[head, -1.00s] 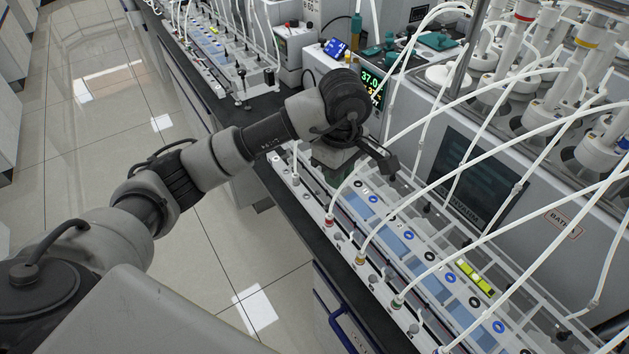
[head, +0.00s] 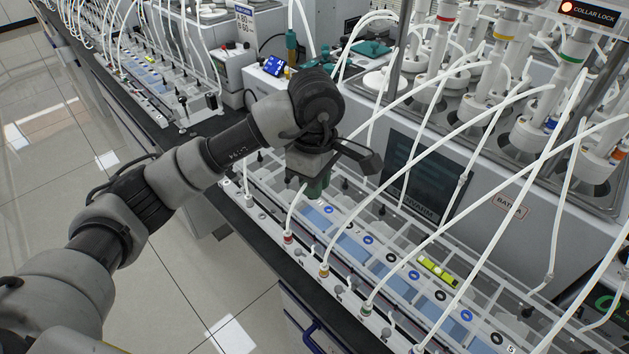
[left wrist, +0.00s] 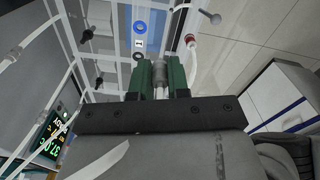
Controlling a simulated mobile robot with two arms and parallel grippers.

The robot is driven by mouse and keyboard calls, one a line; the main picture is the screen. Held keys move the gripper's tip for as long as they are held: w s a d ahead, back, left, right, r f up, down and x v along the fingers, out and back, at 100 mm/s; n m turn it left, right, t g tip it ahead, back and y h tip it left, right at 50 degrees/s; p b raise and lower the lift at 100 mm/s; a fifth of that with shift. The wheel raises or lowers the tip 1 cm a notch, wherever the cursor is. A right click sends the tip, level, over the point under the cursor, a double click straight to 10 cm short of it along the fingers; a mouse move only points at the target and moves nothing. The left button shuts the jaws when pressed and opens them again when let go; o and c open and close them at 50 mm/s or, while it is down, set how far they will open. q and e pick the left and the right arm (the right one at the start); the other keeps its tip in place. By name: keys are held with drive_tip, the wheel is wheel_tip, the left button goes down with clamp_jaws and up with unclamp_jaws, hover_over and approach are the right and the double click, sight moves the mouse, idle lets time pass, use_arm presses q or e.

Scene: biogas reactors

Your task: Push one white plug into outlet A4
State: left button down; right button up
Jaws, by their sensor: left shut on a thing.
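My left gripper (head: 317,188) points down over the near bench, its green fingers just behind the tube with the red-ringed white plug (head: 288,238). In the left wrist view the green fingers (left wrist: 160,78) are shut on a grey cylindrical plug (left wrist: 159,72). Its lower end is hidden. A black ring (left wrist: 138,57) and a blue ring (left wrist: 139,28) lie just beyond the fingers. The red-ringed plug (left wrist: 190,40) is to their right. Blue and black ringed outlets run along the panel (head: 391,257); I cannot read which is A4. My right gripper is not in view.
White plugs with yellow (head: 324,270) and green (head: 366,309) rings stand along the front edge with grey pegs (head: 338,290) between them. White tubes (head: 430,215) arch over the panel. A yellow-green block (head: 437,271) sits on it. The bath (head: 480,170) stands behind.

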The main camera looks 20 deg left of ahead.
use_arm(q)
drive_tip(key=shift+r, duration=0.3)
drive_tip(key=shift+r+p, duration=0.5)
drive_tip(key=shift+r, duration=0.55)
drive_tip(key=shift+r+p, duration=0.35)
drive_tip(key=shift+r, duration=0.45)
drive_tip(key=s+d+b, duration=0.1)
drive_tip(key=s+d, duration=0.4)
drive_tip(key=d, duration=0.7)
drive_tip(key=s+d+b, duration=0.2)
drive_tip(key=s+d, duration=0.3)
drive_tip(key=d, duration=0.7)
drive_tip(key=shift+s, duration=0.35)
